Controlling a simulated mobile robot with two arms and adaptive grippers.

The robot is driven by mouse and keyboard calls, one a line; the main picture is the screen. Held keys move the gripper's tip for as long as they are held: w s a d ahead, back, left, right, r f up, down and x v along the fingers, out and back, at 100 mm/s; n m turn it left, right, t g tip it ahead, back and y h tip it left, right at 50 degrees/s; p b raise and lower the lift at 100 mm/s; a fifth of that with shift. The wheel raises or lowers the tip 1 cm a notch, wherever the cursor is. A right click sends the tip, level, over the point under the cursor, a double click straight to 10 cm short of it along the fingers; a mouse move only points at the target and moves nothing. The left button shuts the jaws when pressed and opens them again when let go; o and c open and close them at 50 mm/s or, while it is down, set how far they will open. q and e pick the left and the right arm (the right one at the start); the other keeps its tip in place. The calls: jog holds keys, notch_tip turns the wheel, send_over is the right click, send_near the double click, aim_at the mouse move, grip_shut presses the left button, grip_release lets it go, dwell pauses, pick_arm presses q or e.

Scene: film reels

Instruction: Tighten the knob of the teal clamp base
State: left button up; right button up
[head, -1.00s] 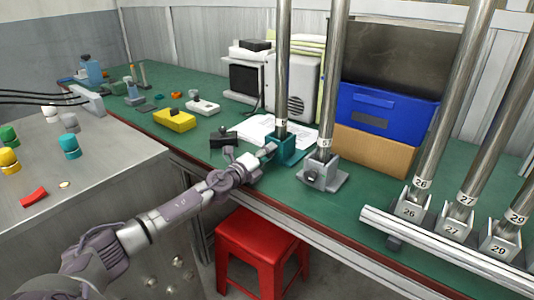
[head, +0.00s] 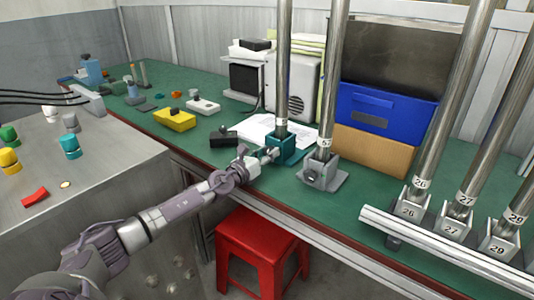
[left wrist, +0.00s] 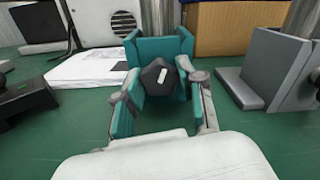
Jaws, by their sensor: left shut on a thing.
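The teal clamp base (head: 289,148) stands on the green bench with a metal pole (head: 283,70) upright in it. In the left wrist view the teal clamp base (left wrist: 181,48) is straight ahead, and its dark knob (left wrist: 158,77) with a white mark faces me. My left gripper (head: 262,156) is at the front of the base. In the left wrist view its fingertips (left wrist: 158,86) lie on either side of the knob, shut on it. My right gripper is not in view.
A grey clamp base (head: 322,176) with another pole stands close on the right. Papers (head: 258,130) and a black box (head: 223,138) lie to the left. A red stool (head: 262,255) stands below the bench edge.

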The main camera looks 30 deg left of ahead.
pick_arm(q)
jog(key=m, duration=0.6)
jog(key=shift+f+m+p, duration=0.1)
jog(key=shift+m+p, duration=0.2)
jog(key=shift+m, duration=0.9)
jog(key=m+p, duration=0.1)
jog(key=m, duration=0.1)
jog(key=shift+m, duration=1.8)
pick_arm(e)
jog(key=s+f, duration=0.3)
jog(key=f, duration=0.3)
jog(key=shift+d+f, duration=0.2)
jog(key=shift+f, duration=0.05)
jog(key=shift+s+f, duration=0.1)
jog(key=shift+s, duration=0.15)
